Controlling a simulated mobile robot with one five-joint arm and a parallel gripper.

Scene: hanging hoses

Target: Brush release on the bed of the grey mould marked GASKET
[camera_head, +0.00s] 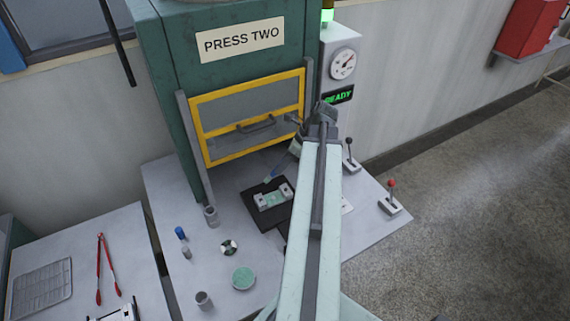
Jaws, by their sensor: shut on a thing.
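A small grey mould (262,203) with raised ends and a pale green bed lies on a black plate (256,213) in front of the press. No marking on it can be read at this size. My gripper (296,147) is above and to the right of the mould, partly hidden by my own arm. It is shut on a thin brush (279,168) with a blue part. The brush slants down to the left, its lower end close to the mould's far edge. I cannot tell whether it touches.
The green press marked PRESS TWO (170,100) stands behind, its yellow-framed guard (205,138) down. A green-topped round dish (243,278), small cups and a blue-capped bottle (180,233) stand at left. Levers (390,203) stand at right. Red tongs (100,270) lie on the left table.

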